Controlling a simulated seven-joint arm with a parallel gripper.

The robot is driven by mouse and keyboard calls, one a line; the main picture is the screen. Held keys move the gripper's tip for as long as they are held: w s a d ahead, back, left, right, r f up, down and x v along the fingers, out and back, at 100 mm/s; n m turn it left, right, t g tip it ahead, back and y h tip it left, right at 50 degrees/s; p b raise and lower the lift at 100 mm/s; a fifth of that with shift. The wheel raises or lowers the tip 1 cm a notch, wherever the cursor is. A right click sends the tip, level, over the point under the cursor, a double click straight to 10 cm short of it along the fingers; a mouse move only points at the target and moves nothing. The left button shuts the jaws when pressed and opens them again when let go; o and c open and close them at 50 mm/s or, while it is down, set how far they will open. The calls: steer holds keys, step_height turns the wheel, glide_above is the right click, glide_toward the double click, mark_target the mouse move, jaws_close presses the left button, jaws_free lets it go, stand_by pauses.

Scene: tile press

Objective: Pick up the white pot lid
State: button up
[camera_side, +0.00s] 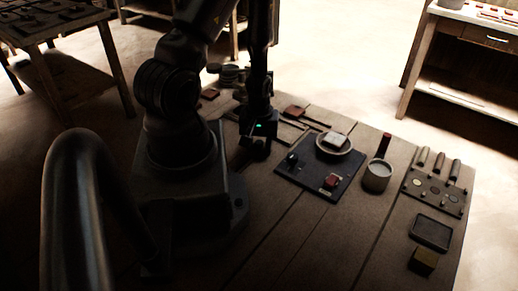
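My gripper (256,150) hangs low over the left part of the wooden table, dark, with a small green light above it. Its fingers are too dark to tell open from shut. No separate white pot lid is clear.
The dark board (308,178) carries a red block (332,180) and a dark knob (292,158). A red-brown handle (385,144) rises behind the pot. The table front is clear.

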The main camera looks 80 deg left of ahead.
steer(key=c, duration=0.7)
steer(key=shift+o, duration=0.2)
steer(key=shift+r, duration=0.15)
